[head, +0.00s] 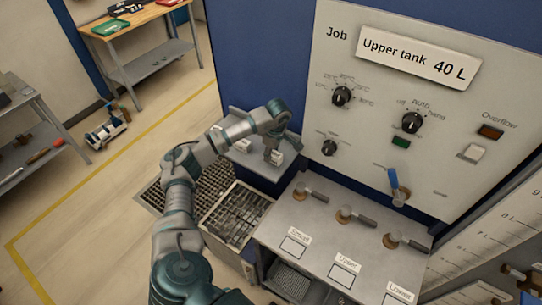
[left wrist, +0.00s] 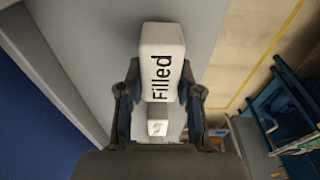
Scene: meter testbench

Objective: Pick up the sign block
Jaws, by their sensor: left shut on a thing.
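A white sign block (left wrist: 162,62) with the word "Filled" on it stands between the fingers of my left gripper (left wrist: 160,108) in the left wrist view. The two dark fingers press on it from both sides. In the head view my left gripper (head: 273,156) reaches down over a small grey shelf beside the panel, and a small white block (head: 277,158) shows at its fingertips. My right gripper is in neither view.
The shelf (head: 236,157) adjoins the blue cabinet (head: 245,60). The control panel (head: 385,125) with knobs rises to the right, above a bench (head: 315,235) with several valve handles. Metal grates (head: 235,218) lie below the shelf. Open floor is at left.

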